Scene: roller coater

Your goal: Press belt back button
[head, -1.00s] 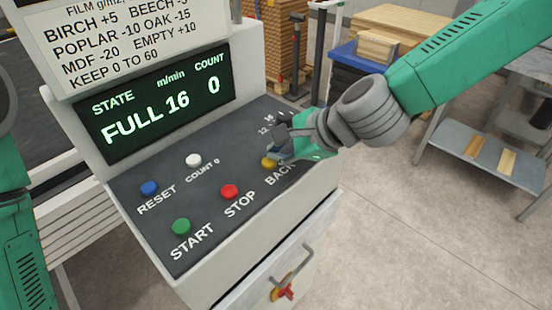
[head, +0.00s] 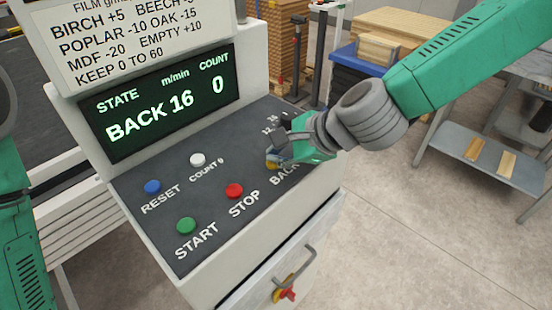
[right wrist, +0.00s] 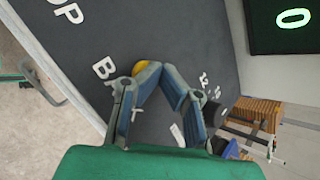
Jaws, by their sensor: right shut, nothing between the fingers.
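The yellow button marked BACK (head: 271,166) is on the right part of the dark control panel (head: 215,165), partly hidden by my right gripper (head: 276,152). My right gripper is shut and empty, with its fingertips down at the button. In the right wrist view the yellow button (right wrist: 140,67) shows just past the tip of one finger of the gripper (right wrist: 162,70); whether they touch I cannot tell. The display (head: 165,105) reads BACK, 16 m/min, count 0. My left gripper is out of view.
The red STOP button (head: 234,190), green START button (head: 186,226), blue RESET button (head: 152,187) and white COUNT 0 button (head: 197,159) are on the same panel. A knob (right wrist: 211,113) sits beside the fingers. Open floor (head: 390,240) lies to the right.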

